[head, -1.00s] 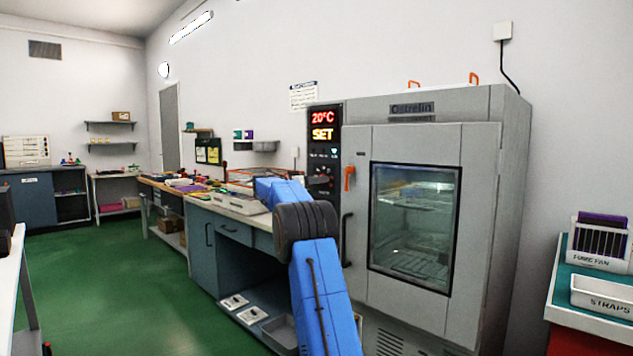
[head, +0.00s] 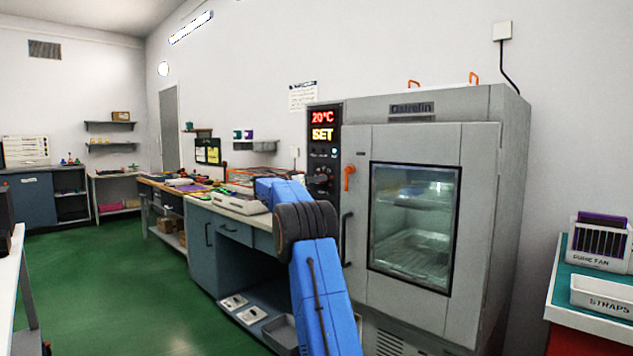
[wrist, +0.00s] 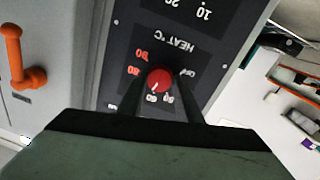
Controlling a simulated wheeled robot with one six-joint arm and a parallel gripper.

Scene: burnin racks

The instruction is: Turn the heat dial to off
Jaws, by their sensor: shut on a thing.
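The heat dial (wrist: 159,79) has a round red cap and sits on a dark panel in the wrist view. White marks and orange numbers surround it, with "HEAT °C" printed upside down beside it. My gripper (wrist: 161,91) is shut on the dial, one dark finger on each side. The dial's exact setting is too small to read. In the head view the control panel (head: 325,146) is a dark strip on the oven's left front. Its display reads 20°C and SET. The dial and fingertips are hard to make out there.
The grey oven (head: 482,215) has a glass door and an orange lever (head: 349,177), also seen in the wrist view (wrist: 14,62). A cluttered bench (head: 229,206) stands to its left. A teal-topped cart (head: 568,281) stands at the right. The green floor (head: 130,280) is open at left.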

